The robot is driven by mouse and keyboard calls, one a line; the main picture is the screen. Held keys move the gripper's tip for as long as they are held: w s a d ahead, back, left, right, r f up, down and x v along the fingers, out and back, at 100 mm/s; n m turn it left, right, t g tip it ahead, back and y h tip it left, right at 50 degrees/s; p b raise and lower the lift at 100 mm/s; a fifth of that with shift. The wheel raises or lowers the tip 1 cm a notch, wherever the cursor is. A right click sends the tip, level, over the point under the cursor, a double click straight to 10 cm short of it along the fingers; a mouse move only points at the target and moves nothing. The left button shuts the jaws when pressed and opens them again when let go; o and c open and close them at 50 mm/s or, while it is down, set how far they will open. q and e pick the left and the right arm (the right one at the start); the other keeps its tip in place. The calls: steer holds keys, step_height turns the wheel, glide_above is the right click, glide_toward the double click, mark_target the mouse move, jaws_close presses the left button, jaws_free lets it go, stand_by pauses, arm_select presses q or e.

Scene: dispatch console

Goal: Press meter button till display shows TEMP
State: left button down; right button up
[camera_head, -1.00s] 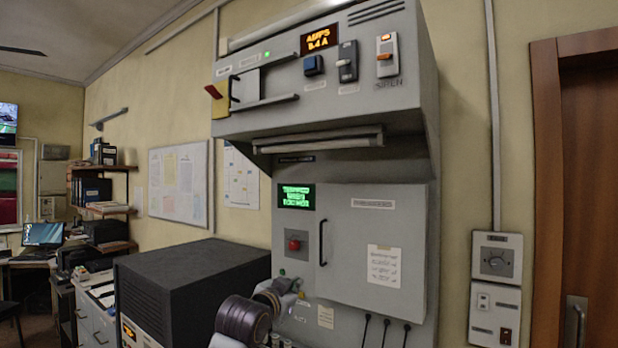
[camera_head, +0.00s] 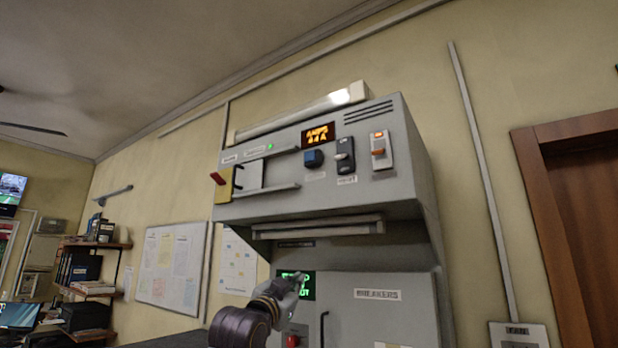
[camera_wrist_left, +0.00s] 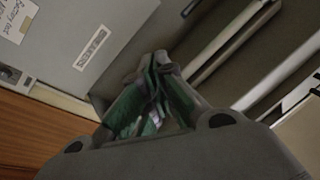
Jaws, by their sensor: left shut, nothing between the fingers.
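The meter display (camera_head: 318,135) glows orange on the upper panel of the grey console (camera_head: 300,200). Its top line appears to read AMPS, with a blurred figure in A below. My left gripper (camera_head: 302,279) is in front of the lower cabinet, well below the blue button, partly covering a green screen (camera_head: 290,283). In the left wrist view its fingertips (camera_wrist_left: 158,60) are together with nothing between them. My right gripper is not in view.
A dark rocker switch (camera_head: 345,156) and a siren switch (camera_head: 381,151) are right of the button. A tube bar (camera_head: 320,230) runs under the upper panel, above my gripper. A yellow piece with a red-tipped lever (camera_head: 218,179) is at the panel's left end.

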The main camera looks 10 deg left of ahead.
arm_select(q)
steer(key=s+r+m+t+h, duration=0.1)
steer(key=s+r+t, duration=0.3)
steer(key=r, duration=1.3)
steer(key=m+t+h, duration=0.2)
glide_toward(310, 156)
steer(key=s+a+r, duration=0.2)
steer(key=s+r, duration=0.4)
steer(key=r, duration=0.1)
steer(key=shift+s+a+r, duration=0.1)
steer(key=shift+a+r, duration=0.05)
steer(key=shift+r, duration=0.1)
steer(key=w+d+p, duration=0.2)
steer(key=w+d, duration=0.1)
steer(key=w, duration=0.5)
